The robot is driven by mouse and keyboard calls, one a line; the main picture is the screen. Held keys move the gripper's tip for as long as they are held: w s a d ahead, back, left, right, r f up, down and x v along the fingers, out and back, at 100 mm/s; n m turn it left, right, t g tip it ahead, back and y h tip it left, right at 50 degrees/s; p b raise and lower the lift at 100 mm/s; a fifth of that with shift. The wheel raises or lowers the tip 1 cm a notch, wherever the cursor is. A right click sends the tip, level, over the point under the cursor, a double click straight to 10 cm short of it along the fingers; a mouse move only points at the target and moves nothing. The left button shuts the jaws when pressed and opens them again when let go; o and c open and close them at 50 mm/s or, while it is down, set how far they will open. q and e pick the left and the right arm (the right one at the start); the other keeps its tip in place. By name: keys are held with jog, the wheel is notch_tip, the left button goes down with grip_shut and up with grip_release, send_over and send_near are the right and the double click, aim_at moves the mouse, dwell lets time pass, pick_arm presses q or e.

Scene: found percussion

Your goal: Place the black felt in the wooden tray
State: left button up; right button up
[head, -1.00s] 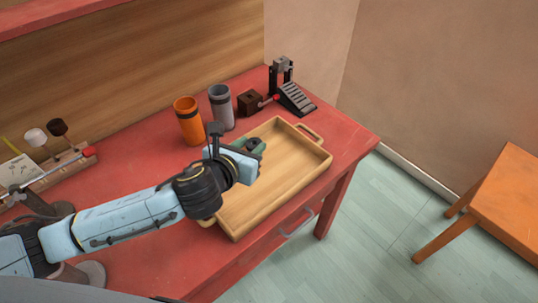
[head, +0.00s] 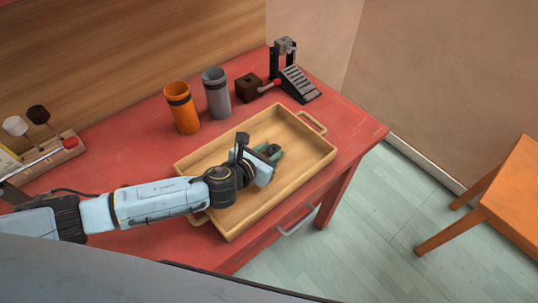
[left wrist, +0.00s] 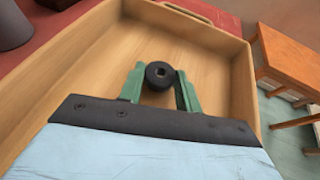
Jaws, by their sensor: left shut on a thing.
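The black felt (left wrist: 159,76) is a small round dark piece with a hole in its middle. It sits between the green fingertips of my left gripper (head: 268,153), which is shut on it. In the head view the felt (head: 273,149) shows as a small dark spot at the fingertips. The light wooden tray (head: 305,166) lies on the red table, with a handle at each end. My left gripper and the felt are over the inside of the tray, within its walls. I cannot tell whether the felt touches the tray floor. My right gripper is out of view.
An orange cup (head: 182,108) and a grey cup (head: 216,93) stand behind the tray. A dark brown block (head: 249,87) and a black pedal device (head: 293,76) stand at the back right. A wooden rack (head: 55,155) with mallets is at the left. The tray floor looks otherwise clear.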

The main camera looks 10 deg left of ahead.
pick_arm(q)
jog(key=shift+f, duration=0.45)
jog(key=shift+w+r, duration=0.1)
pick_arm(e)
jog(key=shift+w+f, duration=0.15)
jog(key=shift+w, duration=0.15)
pick_arm(q)
jog(key=o, duration=0.9)
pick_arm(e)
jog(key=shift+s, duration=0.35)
pick_arm(q)
jog(key=shift+r, duration=0.1)
jog(key=p+v, duration=0.2)
jog(key=v, duration=1)
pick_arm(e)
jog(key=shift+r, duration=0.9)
